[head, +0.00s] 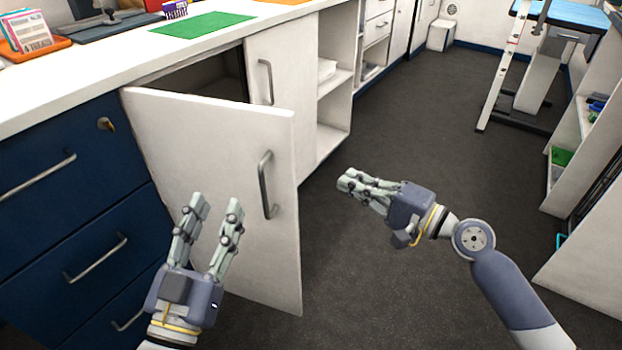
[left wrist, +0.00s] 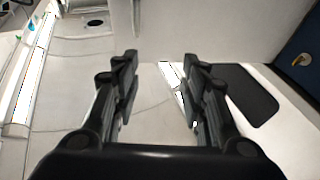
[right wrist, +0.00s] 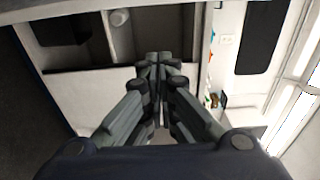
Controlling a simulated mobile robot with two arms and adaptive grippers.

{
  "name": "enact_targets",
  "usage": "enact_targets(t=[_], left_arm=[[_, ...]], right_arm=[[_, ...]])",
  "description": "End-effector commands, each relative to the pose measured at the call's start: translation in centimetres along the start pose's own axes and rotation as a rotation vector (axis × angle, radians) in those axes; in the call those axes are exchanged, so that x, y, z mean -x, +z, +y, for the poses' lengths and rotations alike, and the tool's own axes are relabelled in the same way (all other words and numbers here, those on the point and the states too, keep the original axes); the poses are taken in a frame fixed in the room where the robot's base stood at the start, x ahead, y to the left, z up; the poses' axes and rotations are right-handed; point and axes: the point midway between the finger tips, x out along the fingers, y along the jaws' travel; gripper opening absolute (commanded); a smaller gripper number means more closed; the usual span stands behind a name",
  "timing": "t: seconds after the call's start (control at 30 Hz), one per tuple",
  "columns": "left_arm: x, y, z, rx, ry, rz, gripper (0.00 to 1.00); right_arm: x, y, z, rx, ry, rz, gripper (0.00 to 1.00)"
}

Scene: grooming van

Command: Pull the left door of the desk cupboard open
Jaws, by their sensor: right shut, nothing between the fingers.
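The left door (head: 215,160) of the desk cupboard is a white panel hinged on its left side. It stands swung well out from the desk, with the dark cupboard inside (head: 215,75) showing above it. Its metal bar handle (head: 266,185) is near its free right edge. My left gripper (head: 218,205) is open and empty, in front of the door's lower part and left of the handle. The left wrist view shows its two fingers (left wrist: 160,75) apart with nothing between them. My right gripper (head: 345,180) is shut and empty, right of the door and apart from the handle.
The cupboard's right door (head: 285,75) is shut. Blue drawers (head: 65,205) with bar handles stand left, one with a key in its lock (head: 105,124). Open shelves (head: 335,110) lie beyond. The dark floor (head: 420,130) is clear in the middle; a shelf unit (head: 590,200) stands right.

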Motion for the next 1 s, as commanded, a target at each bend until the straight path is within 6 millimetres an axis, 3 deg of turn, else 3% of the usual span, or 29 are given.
enact_targets(t=[0.2,0.4,0.7,1.0], left_arm=[[0.0,0.2,0.0,-0.001,-0.001,-0.009,0.4],[0.0,-0.9,0.1,0.002,0.003,0.056,0.4],[0.2,2.2,-0.3,-0.004,-0.006,-0.115,0.4],[0.3,2.8,-0.4,-0.005,-0.008,-0.142,0.4]], right_arm=[[-4.5,0.0,-0.2,0.001,-0.004,-0.001,0.0],[-8.8,0.0,-0.1,0.003,-0.003,0.0,0.0],[-7.5,3.4,0.0,0.003,0.001,0.0,0.0],[-7.3,3.8,0.0,0.002,0.0,0.001,0.0]])
